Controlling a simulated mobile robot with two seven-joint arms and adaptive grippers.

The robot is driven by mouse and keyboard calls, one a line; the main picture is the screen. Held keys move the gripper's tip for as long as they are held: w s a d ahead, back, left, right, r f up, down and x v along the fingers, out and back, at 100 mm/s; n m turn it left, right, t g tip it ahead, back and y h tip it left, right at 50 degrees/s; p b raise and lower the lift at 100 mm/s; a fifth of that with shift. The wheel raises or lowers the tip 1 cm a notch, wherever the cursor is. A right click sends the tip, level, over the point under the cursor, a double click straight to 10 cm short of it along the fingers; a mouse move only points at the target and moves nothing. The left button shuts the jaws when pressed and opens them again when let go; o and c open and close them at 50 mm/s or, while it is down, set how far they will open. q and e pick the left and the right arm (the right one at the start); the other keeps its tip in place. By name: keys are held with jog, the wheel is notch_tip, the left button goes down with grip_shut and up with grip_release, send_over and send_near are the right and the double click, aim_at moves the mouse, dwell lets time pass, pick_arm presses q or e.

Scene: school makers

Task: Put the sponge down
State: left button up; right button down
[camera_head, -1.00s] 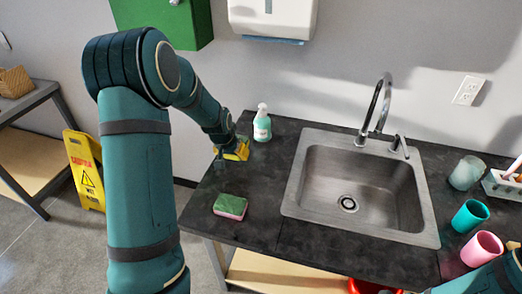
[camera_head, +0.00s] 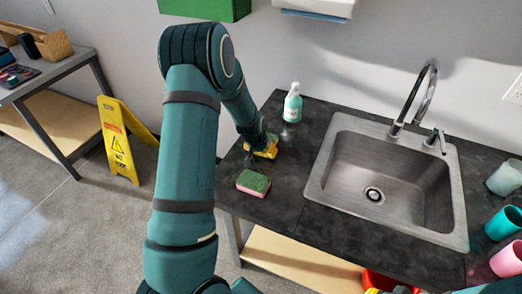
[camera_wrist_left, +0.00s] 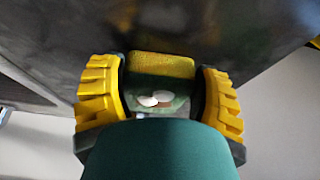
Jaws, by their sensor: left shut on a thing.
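My left gripper (camera_head: 263,149) is low over the back left of the dark counter (camera_head: 289,205), left of the soap bottle. In the left wrist view its yellow fingers stand on either side of a yellow and dark green sponge (camera_wrist_left: 161,67), and it is shut on it. In the head view the fingers and wrist mostly hide this sponge. I cannot tell whether it touches the counter. Another sponge (camera_head: 253,183), green above and pink below, lies on the counter in front of the gripper, apart from it. My right gripper is out of view.
A soap bottle (camera_head: 292,103) stands behind the gripper. A steel sink (camera_head: 317,181) with a faucet (camera_head: 419,95) fills the counter's middle. Several cups stand at the right, including a pink one (camera_head: 508,260). A yellow floor sign (camera_head: 115,145) stands left of the counter.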

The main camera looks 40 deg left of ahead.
pick_arm(q)
jog(key=o, duration=1)
jog(key=shift+c, duration=0.2)
jog(key=shift+r, duration=0.3)
jog(key=p+v, duration=0.2)
jog(key=v, duration=0.9)
jog(key=shift+s+r+p, duration=0.2)
jog(key=shift+r+p, duration=0.05)
jog(key=shift+p, duration=0.15)
